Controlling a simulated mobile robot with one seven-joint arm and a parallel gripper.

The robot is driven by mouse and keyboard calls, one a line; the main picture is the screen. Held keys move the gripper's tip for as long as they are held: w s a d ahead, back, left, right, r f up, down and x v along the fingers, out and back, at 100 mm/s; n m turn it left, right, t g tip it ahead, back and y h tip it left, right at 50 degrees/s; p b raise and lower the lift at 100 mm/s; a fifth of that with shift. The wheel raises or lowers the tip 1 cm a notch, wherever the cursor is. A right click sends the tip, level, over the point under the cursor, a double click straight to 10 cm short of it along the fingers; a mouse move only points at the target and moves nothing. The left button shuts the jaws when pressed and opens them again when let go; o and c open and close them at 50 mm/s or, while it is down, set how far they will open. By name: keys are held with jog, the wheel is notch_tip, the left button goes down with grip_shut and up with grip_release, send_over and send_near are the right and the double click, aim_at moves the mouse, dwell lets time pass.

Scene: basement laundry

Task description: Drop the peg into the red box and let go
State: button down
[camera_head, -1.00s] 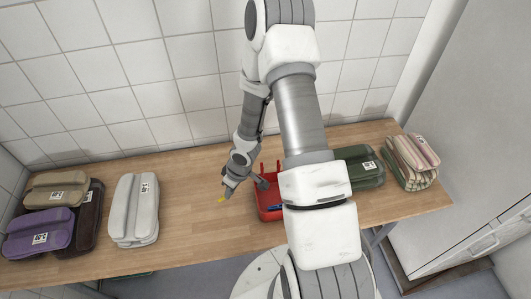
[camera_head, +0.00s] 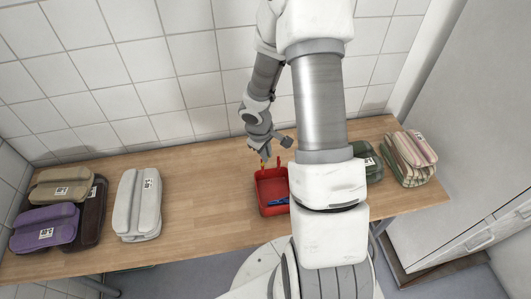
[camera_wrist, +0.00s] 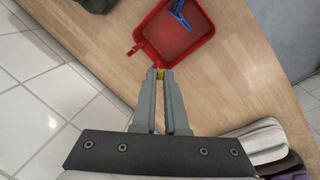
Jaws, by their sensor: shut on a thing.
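The yellow peg (camera_head: 263,164) is small and mostly hidden between my fingertips. A bit of it also shows in the wrist view (camera_wrist: 160,73). My gripper (camera_head: 266,151) is shut on the peg at the back edge of the red box, and its fingertips (camera_wrist: 160,76) appear close to the rim in the wrist view. The red box (camera_head: 272,212) is open-topped and sits on the wooden table, partly behind my arm in the head view. The wrist view shows the box too (camera_wrist: 168,38), with a blue item (camera_wrist: 180,14) inside. The peg's height above the rim is unclear.
The wooden table (camera_head: 200,190) is clear left of the box. A white bag (camera_head: 137,205), a purple bag (camera_head: 45,228) and a tan bag (camera_head: 62,185) lie on the left. A green bag (camera_head: 371,165) and striped cloths (camera_head: 410,160) lie right. A tiled wall stands behind.

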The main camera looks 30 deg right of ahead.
jog(key=a+b+x, duration=0.1)
jog(key=b+x, duration=0.3)
jog(key=x, duration=0.2)
jog(key=shift+s+f+b, duration=0.2)
jog(key=shift+f+b, duration=0.15)
jog(key=shift+a, duration=0.1)
jog(key=c, duration=0.9)
grip_release()
jog(key=p+v, duration=0.4)
jog(key=v, duration=1.3)
jog(key=shift+r, duration=0.2)
